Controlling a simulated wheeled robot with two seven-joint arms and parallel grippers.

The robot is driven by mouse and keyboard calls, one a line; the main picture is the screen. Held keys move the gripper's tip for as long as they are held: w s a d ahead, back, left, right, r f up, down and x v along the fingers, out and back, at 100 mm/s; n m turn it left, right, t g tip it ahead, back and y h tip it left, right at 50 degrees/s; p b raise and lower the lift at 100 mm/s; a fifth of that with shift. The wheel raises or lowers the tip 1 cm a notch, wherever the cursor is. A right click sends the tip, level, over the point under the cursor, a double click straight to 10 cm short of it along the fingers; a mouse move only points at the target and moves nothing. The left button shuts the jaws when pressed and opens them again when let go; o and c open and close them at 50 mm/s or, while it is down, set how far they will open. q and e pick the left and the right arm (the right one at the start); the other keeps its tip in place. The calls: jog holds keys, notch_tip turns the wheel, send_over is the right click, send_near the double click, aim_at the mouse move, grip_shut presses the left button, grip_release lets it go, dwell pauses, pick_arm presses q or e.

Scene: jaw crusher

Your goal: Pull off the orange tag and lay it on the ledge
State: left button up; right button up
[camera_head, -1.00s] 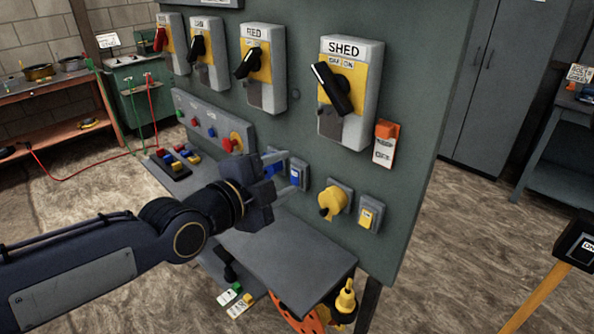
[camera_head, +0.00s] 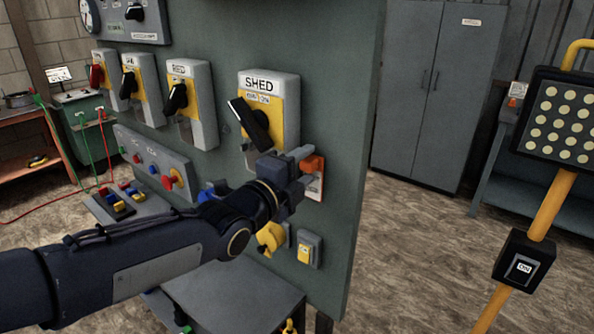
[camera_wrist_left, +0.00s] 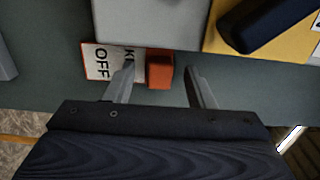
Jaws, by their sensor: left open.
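The orange tag (camera_head: 312,166) hangs on the panel to the lower right of the SHED switch box (camera_head: 266,112). It has an orange top block and a white plate with lettering, partly hidden by my gripper in the head view. In the left wrist view the orange block (camera_wrist_left: 160,70) lies between my two open fingers, and the white plate (camera_wrist_left: 100,62) reads OFF. My left gripper (camera_head: 302,165) is open at the tag; I cannot tell whether a finger touches it. The ledge (camera_head: 235,300) is the grey shelf low on the panel, partly behind my arm. My right gripper is not in view.
A yellow post with an ON box (camera_head: 524,266) stands at the right. A grey cabinet (camera_head: 436,90) stands behind, with open floor before it.

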pick_arm(q)
jog(key=c, duration=1.1)
jog(key=shift+o, duration=0.2)
jog(key=shift+b+v, duration=0.5)
jog(key=shift+v, duration=2.1)
jog(key=shift+w+a, duration=0.15)
